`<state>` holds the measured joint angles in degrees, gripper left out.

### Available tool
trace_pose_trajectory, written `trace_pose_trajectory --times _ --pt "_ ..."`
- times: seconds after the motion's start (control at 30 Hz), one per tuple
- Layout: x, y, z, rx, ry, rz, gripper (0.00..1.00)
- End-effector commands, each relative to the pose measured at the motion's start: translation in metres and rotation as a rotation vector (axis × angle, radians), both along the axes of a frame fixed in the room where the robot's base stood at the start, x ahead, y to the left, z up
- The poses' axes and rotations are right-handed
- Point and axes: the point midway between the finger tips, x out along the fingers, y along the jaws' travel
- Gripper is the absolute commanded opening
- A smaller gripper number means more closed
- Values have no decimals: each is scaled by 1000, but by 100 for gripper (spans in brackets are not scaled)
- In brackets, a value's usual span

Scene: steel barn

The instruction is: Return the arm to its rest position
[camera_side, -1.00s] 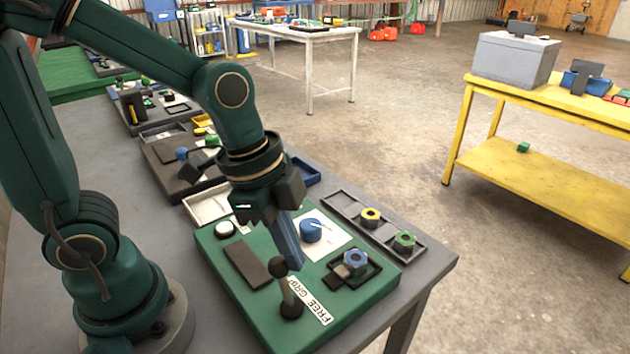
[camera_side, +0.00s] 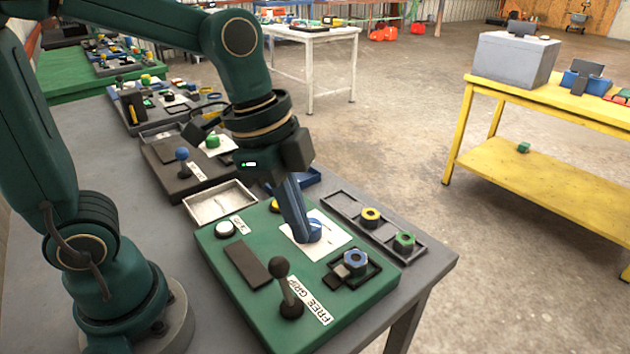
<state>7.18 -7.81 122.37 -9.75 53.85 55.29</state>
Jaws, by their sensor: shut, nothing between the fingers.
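My arm is bent out over the grey workbench (camera_side: 400,300), away from a folded pose. My gripper (camera_side: 309,238) points down over the white plate (camera_side: 328,240) on the green control board (camera_side: 232,302). Its blue fingers are shut and empty. They hide part of a blue knob (camera_side: 315,227) on that plate; whether they touch it I cannot tell. A dark lever with a ball top (camera_side: 281,267) stands in front of the gripper, beside the "FREE GRIP" label (camera_side: 312,302), apart from the fingers.
A black tray with a blue nut (camera_side: 355,261) sits right of the lever. A long tray holds a yellow nut (camera_side: 371,217) and a green nut (camera_side: 404,242). A pale tray (camera_side: 220,203) and another dark board (camera_side: 170,180) lie behind.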

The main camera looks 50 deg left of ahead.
Motion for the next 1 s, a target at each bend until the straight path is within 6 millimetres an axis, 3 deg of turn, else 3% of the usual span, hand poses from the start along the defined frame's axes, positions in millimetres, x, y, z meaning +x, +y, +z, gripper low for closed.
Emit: trace_pose_trajectory --times 0.33,0.67,0.77,1.0 --pt "-8 36 31 -1 -5 5 0" --pt "-22 37 44 15 -66 -17 0" --pt "-37 38 42 18 -115 116 0" --pt "-57 49 23 -76 -195 618 0"
